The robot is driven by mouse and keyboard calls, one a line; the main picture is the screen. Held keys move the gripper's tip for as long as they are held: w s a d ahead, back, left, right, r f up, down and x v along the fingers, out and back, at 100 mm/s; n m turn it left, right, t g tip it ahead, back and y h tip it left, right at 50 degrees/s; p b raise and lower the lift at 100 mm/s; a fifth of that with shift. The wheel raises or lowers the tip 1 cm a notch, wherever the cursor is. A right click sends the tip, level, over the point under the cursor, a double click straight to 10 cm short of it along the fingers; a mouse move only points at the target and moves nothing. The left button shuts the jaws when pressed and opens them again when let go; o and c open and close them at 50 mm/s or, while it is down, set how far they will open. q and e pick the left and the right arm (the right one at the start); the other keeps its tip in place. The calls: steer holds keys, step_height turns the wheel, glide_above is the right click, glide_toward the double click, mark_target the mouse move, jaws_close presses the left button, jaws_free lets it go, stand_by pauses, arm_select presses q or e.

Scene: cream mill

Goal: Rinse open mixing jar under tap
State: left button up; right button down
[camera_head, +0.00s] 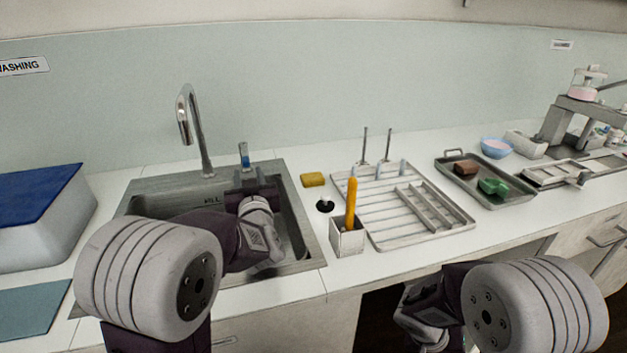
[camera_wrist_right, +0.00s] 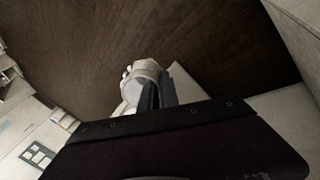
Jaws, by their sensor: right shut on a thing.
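The sink (camera_head: 300,215) is a grey basin set in the white counter, with a tall chrome tap (camera_head: 199,135) behind it. My left gripper (camera_head: 250,174) is over the back right of the basin, its two dark fingers apart. A small blue-topped fitting (camera_head: 244,155) stands just beyond the fingers; I cannot tell if they touch it. My right gripper (camera_wrist_right: 158,94) shows in the right wrist view, shut on a pale rounded thing (camera_wrist_right: 140,82), mostly hidden by the gripper. I cannot tell if this is the mixing jar. In the head view my right arm hides that gripper's tips.
A yellow sponge (camera_head: 313,180) and a holder (camera_head: 347,238) with an orange-handled tool stand right of the sink. A drying rack (camera_head: 440,226) and a grey tray (camera_head: 455,173) lie further right. A blue-lidded bin (camera_head: 38,225) is at left.

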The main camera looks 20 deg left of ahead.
mark_target(245, 153)
arm_select(q)
steer(key=shift+a, duration=0.1)
steer(key=shift+w+a, duration=0.15)
steer(key=shift+w, duration=0.15)
steer(key=x, duration=1.1)
steer(key=shift+w+a, duration=0.1)
steer(key=shift+a, duration=0.05)
jaws_close()
stand_by(0.7)
